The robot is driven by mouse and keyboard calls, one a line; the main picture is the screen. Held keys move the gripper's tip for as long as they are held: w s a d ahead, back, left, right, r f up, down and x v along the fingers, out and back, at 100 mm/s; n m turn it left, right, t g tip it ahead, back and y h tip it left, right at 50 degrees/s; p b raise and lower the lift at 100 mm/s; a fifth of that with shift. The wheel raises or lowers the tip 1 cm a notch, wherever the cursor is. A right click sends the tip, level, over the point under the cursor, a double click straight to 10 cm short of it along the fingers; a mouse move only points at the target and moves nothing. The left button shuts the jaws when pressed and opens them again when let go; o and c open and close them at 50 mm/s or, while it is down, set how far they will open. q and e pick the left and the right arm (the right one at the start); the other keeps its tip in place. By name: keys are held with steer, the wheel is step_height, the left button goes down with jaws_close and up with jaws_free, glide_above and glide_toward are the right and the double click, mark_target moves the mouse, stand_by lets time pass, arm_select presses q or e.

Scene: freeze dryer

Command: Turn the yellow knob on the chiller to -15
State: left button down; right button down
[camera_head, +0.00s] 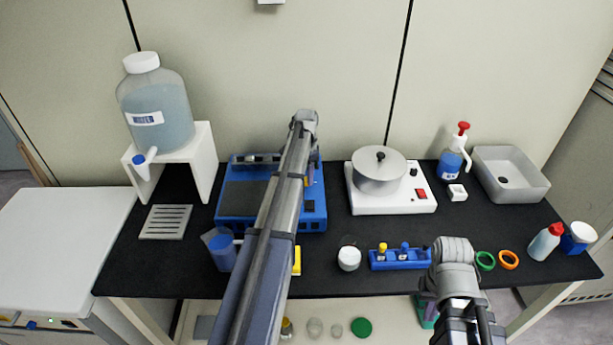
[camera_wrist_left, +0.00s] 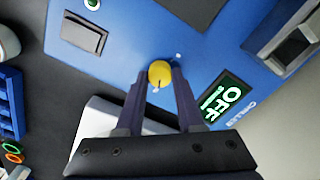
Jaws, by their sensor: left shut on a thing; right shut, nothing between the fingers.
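The blue chiller (camera_head: 230,205) stands on the black bench, left of the middle, partly hidden behind my left arm. In the left wrist view its blue front (camera_wrist_left: 140,30) fills much of the picture. The yellow knob (camera_wrist_left: 160,72) sits between the fingertips of my left gripper (camera_wrist_left: 161,80), which is shut on it. A small dark mark shows at the knob's lower edge. My right gripper (camera_head: 427,303) is shut and empty, low by the bench's front edge, partly hidden.
A water bottle (camera_head: 157,110) on a white stand is left of the chiller. A white hotplate (camera_head: 400,203) with a metal pot (camera_head: 380,172) is on its right. A blue rack (camera_head: 400,261), a white-lidded jar (camera_head: 349,259) and coloured rings stand near the front. A grey sink-like tray (camera_head: 510,172) is at right.

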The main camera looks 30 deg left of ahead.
mark_target(306, 179)
arm_select(q)
steer(key=n, duration=1.2)
steer(key=shift+n, duration=0.6)
steer(key=c, duration=0.5)
jaws_free()
steer(key=shift+r, duration=0.1)
step_height(306, 179, up, 8)
steer(key=p, duration=0.8)
